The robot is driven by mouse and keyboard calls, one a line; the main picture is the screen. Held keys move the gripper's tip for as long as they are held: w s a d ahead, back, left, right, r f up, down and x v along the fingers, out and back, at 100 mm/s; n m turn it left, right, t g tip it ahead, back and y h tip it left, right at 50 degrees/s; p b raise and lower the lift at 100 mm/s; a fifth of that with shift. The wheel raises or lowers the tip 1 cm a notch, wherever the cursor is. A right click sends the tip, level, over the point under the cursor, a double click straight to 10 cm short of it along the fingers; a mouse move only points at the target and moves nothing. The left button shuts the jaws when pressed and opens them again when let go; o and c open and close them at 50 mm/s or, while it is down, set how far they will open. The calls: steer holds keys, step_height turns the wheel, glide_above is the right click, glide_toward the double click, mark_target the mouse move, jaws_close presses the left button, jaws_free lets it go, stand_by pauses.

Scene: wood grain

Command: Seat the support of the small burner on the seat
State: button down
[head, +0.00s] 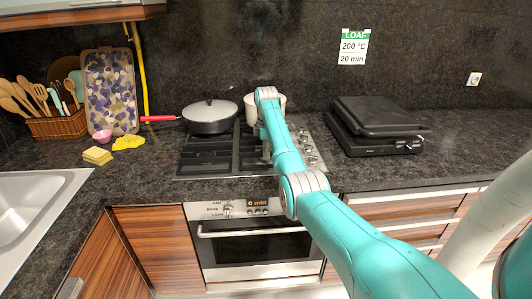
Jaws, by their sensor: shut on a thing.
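The gas hob (183,172) is set in the dark counter, with black grates on its left part and a row of knobs on its right. My gripper (266,153) is low over the middle of the hob, mostly hidden behind my teal arm. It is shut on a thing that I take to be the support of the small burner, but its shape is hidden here. The seat of the small burner cannot be made out. I cannot tell whether the support touches the hob.
A lidded pan (209,117) with a red handle and a white pot (251,109) stand at the back of the hob. A black grill (378,128) is to the right. The counter's far right is clear.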

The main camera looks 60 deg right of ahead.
steer(key=shift+f, duration=0.6)
stand_by(0.7)
steer(key=c, duration=1.1)
jaws_free()
steer(key=shift+c, duration=0.2)
step_height(320, 180, up, 8)
steer(key=shift+f, duration=0.25)
steer(key=shift+s, duration=0.1)
